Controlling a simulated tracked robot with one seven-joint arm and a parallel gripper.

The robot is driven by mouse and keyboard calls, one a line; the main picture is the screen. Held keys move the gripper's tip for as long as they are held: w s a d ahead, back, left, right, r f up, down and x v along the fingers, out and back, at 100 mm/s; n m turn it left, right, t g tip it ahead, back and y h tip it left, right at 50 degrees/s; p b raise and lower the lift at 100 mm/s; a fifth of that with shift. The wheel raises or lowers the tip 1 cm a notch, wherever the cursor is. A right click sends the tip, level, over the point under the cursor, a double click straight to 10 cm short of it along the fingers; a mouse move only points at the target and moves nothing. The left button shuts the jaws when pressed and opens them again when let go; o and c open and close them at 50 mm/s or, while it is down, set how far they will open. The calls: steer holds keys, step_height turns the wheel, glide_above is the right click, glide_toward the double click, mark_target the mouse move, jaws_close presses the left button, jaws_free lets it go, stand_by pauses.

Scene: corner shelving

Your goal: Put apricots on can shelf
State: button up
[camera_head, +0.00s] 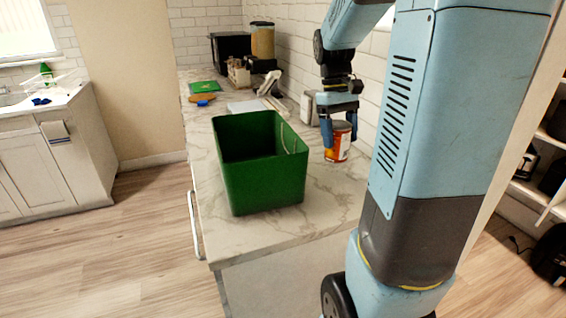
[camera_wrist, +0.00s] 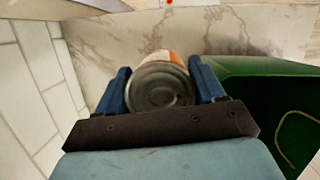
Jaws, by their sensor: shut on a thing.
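An orange and white can (camera_head: 338,145), likely the apricots, is held between the fingers of my gripper (camera_head: 339,131). The can is upright or nearly so, to the right of the green bin, over the marble counter. Whether its base touches the counter I cannot tell. In the wrist view the can's grey metal end (camera_wrist: 160,87) faces the camera, and the blue fingers of my gripper (camera_wrist: 163,88) close on both its sides. Its label text cannot be read. White shelves (camera_head: 540,190) stand at the right edge of the head view, partly hidden by my arm.
A green bin (camera_head: 262,175) stands on the marble counter (camera_head: 240,240), close beside the can. A white brick wall (camera_wrist: 30,70) is on the other side. Wooden floor is open at left.

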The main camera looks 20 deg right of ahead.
steer(key=shift+d, duration=0.2)
steer(key=shift+w+f, duration=3.3)
steer(key=shift+w, duration=0.2)
steer(key=shift+w+f, duration=3.2)
steer(key=shift+w, duration=0.2)
steer(key=shift+f, duration=0.1)
steer(key=o, duration=1.4)
